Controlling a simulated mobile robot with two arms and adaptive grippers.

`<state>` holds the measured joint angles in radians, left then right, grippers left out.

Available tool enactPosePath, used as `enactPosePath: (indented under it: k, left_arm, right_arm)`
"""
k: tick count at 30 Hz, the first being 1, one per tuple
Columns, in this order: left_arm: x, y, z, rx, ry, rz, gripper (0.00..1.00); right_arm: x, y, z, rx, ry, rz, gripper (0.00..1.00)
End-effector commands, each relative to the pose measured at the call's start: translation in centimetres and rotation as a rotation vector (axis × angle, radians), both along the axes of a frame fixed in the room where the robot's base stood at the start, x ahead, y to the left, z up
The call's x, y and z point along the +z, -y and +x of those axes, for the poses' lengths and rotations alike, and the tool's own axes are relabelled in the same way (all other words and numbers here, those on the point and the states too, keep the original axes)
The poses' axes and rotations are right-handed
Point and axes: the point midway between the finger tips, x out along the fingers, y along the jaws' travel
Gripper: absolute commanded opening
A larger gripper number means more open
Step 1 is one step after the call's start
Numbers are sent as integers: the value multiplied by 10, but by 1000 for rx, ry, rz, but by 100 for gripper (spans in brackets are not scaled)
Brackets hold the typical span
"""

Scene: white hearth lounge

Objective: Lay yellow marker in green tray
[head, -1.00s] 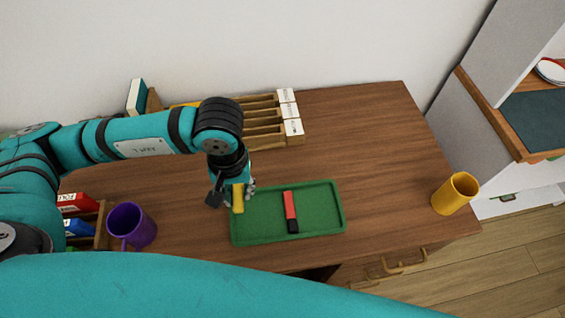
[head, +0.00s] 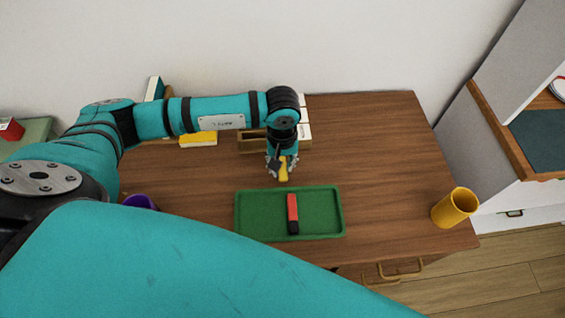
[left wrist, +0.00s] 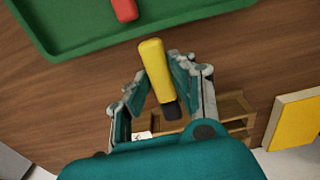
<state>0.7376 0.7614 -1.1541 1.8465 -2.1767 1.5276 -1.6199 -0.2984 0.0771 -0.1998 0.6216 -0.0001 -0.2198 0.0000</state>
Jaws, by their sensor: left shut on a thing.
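The yellow marker (head: 283,173) is held in my left gripper (head: 282,164), just behind the far edge of the green tray. In the left wrist view the marker (left wrist: 155,68) shows its yellow body and dark end between the two fingers of the gripper (left wrist: 168,85). The green tray (head: 254,222) lies on the wooden table. A red marker with a black end (head: 292,210) lies in the middle of the tray, with bare tray on both sides of it. My right gripper is not in view.
A purple mug (head: 140,201) is partly hidden behind my left arm. A wooden rack (head: 255,146) and a yellow book (head: 198,139) are at the back.

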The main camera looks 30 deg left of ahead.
Motion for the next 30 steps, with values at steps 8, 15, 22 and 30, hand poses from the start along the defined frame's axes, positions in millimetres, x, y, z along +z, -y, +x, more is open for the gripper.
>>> enactPosePath:
  k: [8,15,22,30]
  left_arm:
    - [-15,-5,11,0,-5,0,2]
    - [-37,-4,11,-1,-1,-1,2]
    - [-38,-5,11,-1,0,0,2]
    - [-39,-5,11,-1,-1,-1,45]
  right_arm:
    - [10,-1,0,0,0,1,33]
    - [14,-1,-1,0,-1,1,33]
    - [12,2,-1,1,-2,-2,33]
    - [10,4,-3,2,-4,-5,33]
